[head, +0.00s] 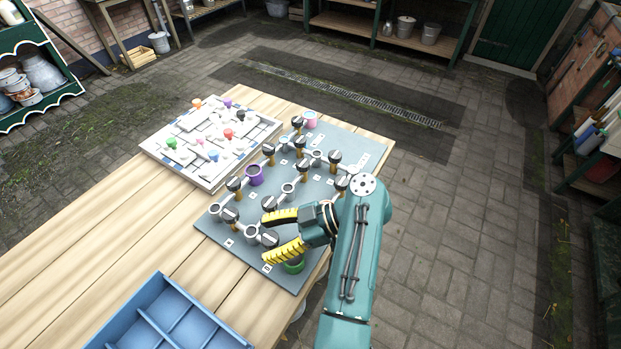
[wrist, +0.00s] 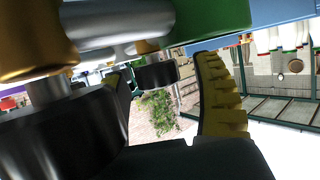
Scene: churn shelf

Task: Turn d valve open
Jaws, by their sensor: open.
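The grey valve board (head: 320,215) lies on the wooden table and carries several black-handled valves on grey pipes. Small white label tiles sit beside them, too small to read, so I cannot tell which valve is d. My gripper (head: 267,237) is open, its two yellow-padded fingers low over the near part of the board. A black valve handle (head: 270,238) shows between the fingertips. In the wrist view a black knob (wrist: 157,73) is between my open fingers, with no clear contact. A larger black knob (wrist: 65,130) fills the left foreground.
A green cup (head: 293,266) is beside my lower finger, and a purple cup (head: 255,175) stands farther back. A white board with coloured knobs (head: 212,140) lies behind to the left. A blue divided tray (head: 168,318) is at the front. Bare table lies left of the valve board.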

